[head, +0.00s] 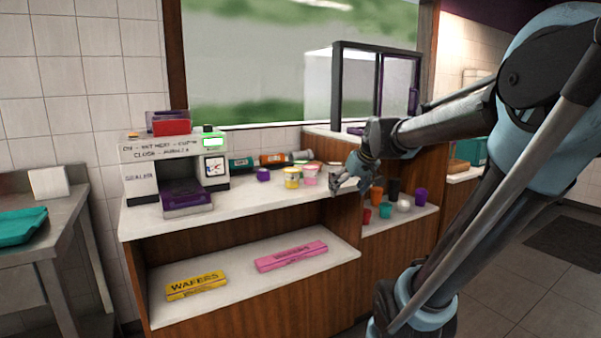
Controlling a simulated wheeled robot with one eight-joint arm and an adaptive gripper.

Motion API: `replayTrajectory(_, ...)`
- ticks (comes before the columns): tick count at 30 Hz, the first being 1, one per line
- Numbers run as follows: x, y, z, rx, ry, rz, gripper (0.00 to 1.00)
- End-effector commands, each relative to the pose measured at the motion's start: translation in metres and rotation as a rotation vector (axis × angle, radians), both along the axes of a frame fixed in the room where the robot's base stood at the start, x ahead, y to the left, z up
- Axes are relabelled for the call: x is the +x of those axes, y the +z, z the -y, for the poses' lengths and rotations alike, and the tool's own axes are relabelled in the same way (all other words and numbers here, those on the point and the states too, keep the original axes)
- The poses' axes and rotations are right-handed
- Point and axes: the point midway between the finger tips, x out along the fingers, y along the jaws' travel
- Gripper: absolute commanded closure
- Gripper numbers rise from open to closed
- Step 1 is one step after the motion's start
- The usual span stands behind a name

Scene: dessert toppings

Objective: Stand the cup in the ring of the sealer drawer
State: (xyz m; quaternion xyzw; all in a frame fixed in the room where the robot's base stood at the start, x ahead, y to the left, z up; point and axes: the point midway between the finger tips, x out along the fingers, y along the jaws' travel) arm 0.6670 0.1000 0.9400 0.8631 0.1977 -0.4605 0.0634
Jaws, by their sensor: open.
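The sealer (138,178) is a white machine at the left of the counter, with a green-lit display. Its purple drawer (187,203) sticks out at the front; the ring is too small to make out. On the counter to the right of the sealer stand a yellow-and-white cup (291,179) and a pink cup (309,176), close together. I cannot tell which cup the task names. My gripper (343,184) is open and empty near the counter's right front, just right of the pink cup and apart from it.
A small purple item (263,175) and several tubes lie behind the cups. The counter (235,199) is clear between drawer and cups. Coloured cups (421,196) stand on a lower shelf at right. A wafers box (196,285) and a pink box (291,256) lie below. A dark-framed case (337,95) stands behind.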

Motion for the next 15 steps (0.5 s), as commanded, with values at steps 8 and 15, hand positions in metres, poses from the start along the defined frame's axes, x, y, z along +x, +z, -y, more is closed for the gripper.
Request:
replayTrajectory(8,0.110,0.067,-0.056,0.057,0.112,0.181,0.18)
replayTrajectory(15,0.169,0.098,-0.087,0.084,0.159,0.285,0.18)
